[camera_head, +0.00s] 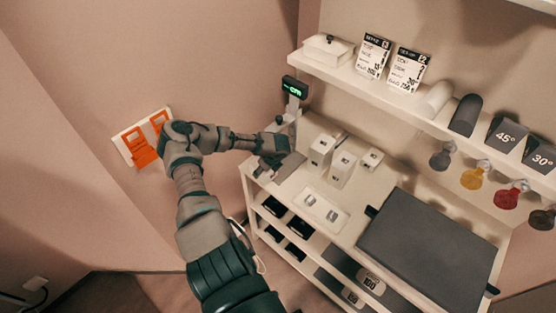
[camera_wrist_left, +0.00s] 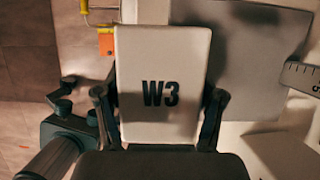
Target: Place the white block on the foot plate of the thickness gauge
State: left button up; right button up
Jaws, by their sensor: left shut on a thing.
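The white block marked W3 (camera_wrist_left: 162,90) stands between the two fingers of my left gripper (camera_wrist_left: 158,105) in the left wrist view, and the gripper is shut on it. In the head view my left gripper (camera_head: 272,150) is at the left end of the white bench, close beside the thickness gauge (camera_head: 293,108), whose green display faces out. I cannot make out the held block there. The gauge's foot plate is largely hidden behind the gripper, and whether the block touches it cannot be told. My right gripper is not in view.
Several white blocks (camera_head: 342,168) stand just right of the gauge. A white tray (camera_head: 322,208) lies in front, and a dark grey mat (camera_head: 428,245) covers the right side. A shelf (camera_head: 400,95) overhangs the back. An orange holder (camera_head: 143,140) is on the left wall.

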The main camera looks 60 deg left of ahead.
pick_arm(q)
jog(key=w, duration=0.1)
jog(key=w+a, duration=0.1)
jog(key=w, duration=0.1)
jog(key=w+a, duration=0.1)
jog(key=w, duration=0.1)
jog(key=shift+a+f+b, duration=0.1)
jog(key=shift+a+b, duration=0.05)
jog(key=shift+b, duration=0.25)
jog(key=shift+w+a, duration=0.2)
jog(key=shift+w, duration=0.4)
jog(key=shift+w+a, duration=0.15)
jog(key=shift+w, duration=0.4)
jog(key=shift+w+a+f+b, duration=0.1)
jog(key=shift+w+f+b, duration=0.05)
jog(key=shift+f+b, duration=0.15)
jog(key=shift+w+f+b, duration=0.15)
jog(key=shift+f, duration=0.25)
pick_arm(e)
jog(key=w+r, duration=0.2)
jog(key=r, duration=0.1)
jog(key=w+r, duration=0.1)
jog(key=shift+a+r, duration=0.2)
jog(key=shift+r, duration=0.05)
pick_arm(q)
jog(key=shift+s, duration=0.1)
jog(key=o, duration=1.2)
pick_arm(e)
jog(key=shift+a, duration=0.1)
